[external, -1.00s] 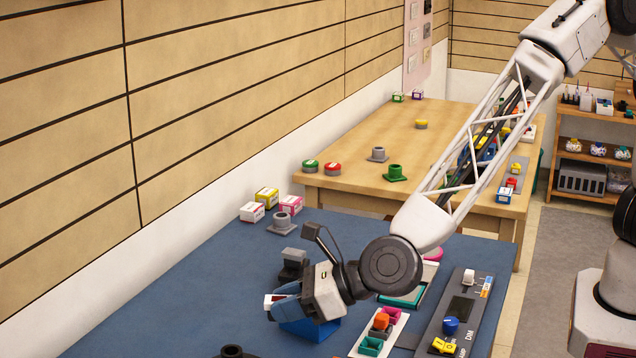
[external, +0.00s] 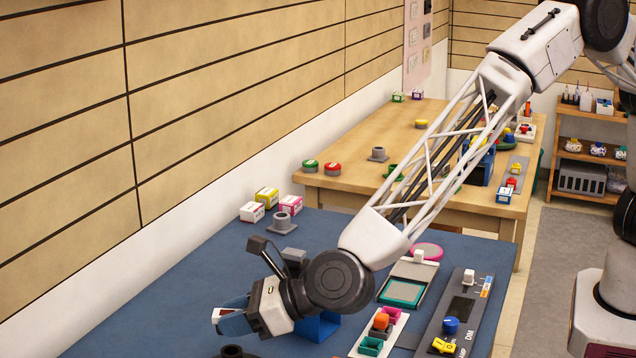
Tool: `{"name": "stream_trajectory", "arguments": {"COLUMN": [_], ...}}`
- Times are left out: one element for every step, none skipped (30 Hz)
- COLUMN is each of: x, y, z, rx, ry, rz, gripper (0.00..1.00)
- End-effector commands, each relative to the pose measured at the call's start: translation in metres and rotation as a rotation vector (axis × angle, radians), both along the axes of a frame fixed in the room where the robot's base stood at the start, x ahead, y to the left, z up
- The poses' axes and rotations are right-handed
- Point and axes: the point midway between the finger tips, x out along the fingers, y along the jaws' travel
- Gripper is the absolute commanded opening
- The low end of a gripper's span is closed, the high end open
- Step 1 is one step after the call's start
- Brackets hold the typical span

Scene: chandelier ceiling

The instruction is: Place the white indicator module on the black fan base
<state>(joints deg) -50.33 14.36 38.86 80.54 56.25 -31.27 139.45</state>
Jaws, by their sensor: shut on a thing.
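My gripper (external: 232,315) hangs low over the front left of the blue-topped table. It is shut on a small white piece (external: 219,314), which I take to be the white indicator module; the fingers hide most of it. A dark red patch shows beside the white. A black round base (external: 232,351), which appears to be the black fan base, stands on the table just below the gripper in the picture. Its lower part is cut off by the frame edge. The held piece appears above it and apart from it.
A blue bin (external: 318,326) stands right of the gripper, partly hidden by my wrist. A white tray with coloured blocks (external: 371,346) and a grey control panel (external: 452,322) lie further right. A grey flanged base (external: 283,223) and small boxes (external: 252,212) stand at the back left.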

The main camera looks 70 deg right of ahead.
Motion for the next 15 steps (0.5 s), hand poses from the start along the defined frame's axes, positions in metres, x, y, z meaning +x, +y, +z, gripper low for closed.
{"name": "stream_trajectory", "arguments": {"x": [0.0, 0.0, 0.0, 0.0, 0.0, 0.0, 0.0, 0.0, 0.0, 0.0, 0.0, 0.0, 0.0, 0.0, 0.0], "y": [0.0, 0.0, 0.0, 0.0, 0.0, 0.0, 0.0, 0.0, 0.0, 0.0, 0.0, 0.0, 0.0, 0.0, 0.0], "z": [0.0, 0.0, 0.0, 0.0, 0.0, 0.0, 0.0, -0.001, -0.003, -0.005, -0.008, -0.012, -0.015, -0.018, -0.022], "rx": [0.0, 0.0, 0.0, 0.0, 0.0, 0.0, 0.0, 0.0, -0.001, -0.001, -0.001, -0.001, -0.001, -0.001, -0.001], "ry": [0.0, 0.0, 0.0, 0.0, 0.0, 0.0, 0.0, 0.0, 0.001, 0.001, 0.001, 0.001, 0.002, 0.002, 0.001], "rz": [0.0, 0.0, 0.0, 0.0, 0.0, 0.0, 0.0, 0.0, 0.0, 0.0, 0.0, 0.0, 0.0, 0.0, 0.0], "gripper": [0.06, 0.06, 0.06, 0.06, 0.06, 0.06, 0.06, 0.06, 0.06, 0.06, 0.06, 0.06, 0.06, 0.06, 0.06]}}
